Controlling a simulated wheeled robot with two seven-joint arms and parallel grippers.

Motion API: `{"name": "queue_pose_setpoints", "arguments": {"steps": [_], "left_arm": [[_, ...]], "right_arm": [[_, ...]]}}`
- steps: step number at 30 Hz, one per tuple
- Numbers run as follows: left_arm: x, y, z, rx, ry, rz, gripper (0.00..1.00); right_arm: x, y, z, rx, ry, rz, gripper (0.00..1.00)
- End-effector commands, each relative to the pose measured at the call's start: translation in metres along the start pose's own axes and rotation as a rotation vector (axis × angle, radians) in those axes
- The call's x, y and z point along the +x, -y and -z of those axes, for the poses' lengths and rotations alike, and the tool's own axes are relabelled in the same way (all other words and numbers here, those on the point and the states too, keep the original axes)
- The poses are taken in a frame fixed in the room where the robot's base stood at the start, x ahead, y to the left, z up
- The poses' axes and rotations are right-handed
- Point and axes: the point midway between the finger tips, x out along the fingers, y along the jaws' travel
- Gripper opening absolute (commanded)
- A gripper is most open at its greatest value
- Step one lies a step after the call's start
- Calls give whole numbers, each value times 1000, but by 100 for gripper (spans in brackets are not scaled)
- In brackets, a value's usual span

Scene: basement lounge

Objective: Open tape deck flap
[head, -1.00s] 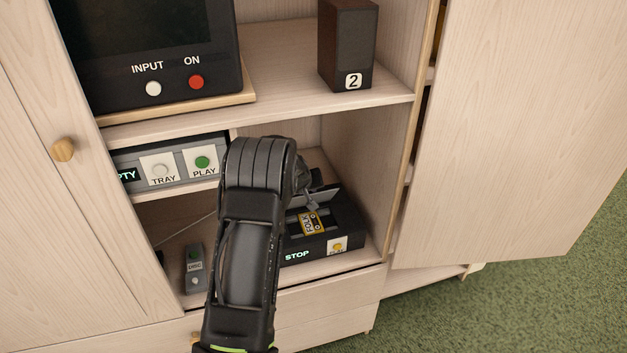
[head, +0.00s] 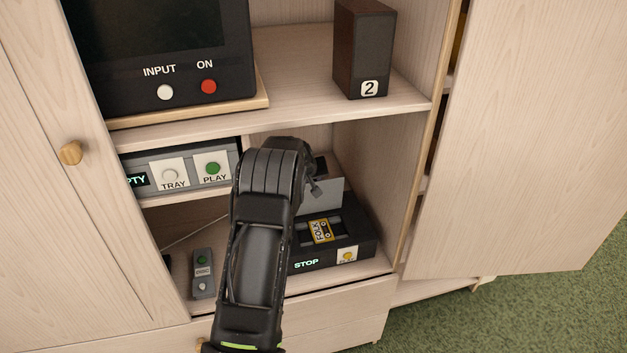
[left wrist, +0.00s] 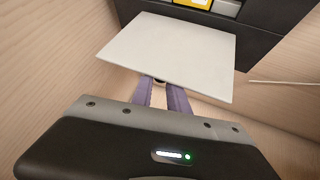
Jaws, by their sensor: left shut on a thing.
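The black tape deck (head: 362,246) sits on the lower shelf, its display reading STOP. Its grey flap (head: 325,197) stands up at the back of the deck, open. A yellow-labelled cassette (head: 321,231) shows in the uncovered bay. My left gripper (head: 318,177) reaches in from above and behind the flap, partly hidden by my own wrist. In the left wrist view the flap (left wrist: 172,52) is a pale plate, and the purple fingers (left wrist: 165,94) are shut at its edge. My right gripper is not in view.
A disc player (head: 190,172) with TRAY and PLAY buttons is left of my arm. A small grey remote (head: 203,272) lies on the lower shelf. A speaker (head: 362,50) marked 2 stands above. The open cabinet door (head: 530,140) bounds the right side.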

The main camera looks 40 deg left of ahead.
Motion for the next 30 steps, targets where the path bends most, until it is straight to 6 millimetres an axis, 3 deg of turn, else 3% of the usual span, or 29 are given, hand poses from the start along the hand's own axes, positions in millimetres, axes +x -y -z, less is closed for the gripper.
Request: {"name": "queue_pose_setpoints", "arguments": {"steps": [5, 6, 14, 23, 30], "left_arm": [[0, 2, 1, 0, -3, 2, 0], [0, 2, 1, 0, -2, 2, 20], [0, 1, 0, 0, 0, 1, 41], [-1, 0, -1, -1, 1, 1, 41], [-22, 0, 0, -1, -1, 0, 41]], "right_arm": [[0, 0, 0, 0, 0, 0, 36], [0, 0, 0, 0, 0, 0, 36], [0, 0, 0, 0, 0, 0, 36], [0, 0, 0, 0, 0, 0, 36], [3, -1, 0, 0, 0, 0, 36]]}}
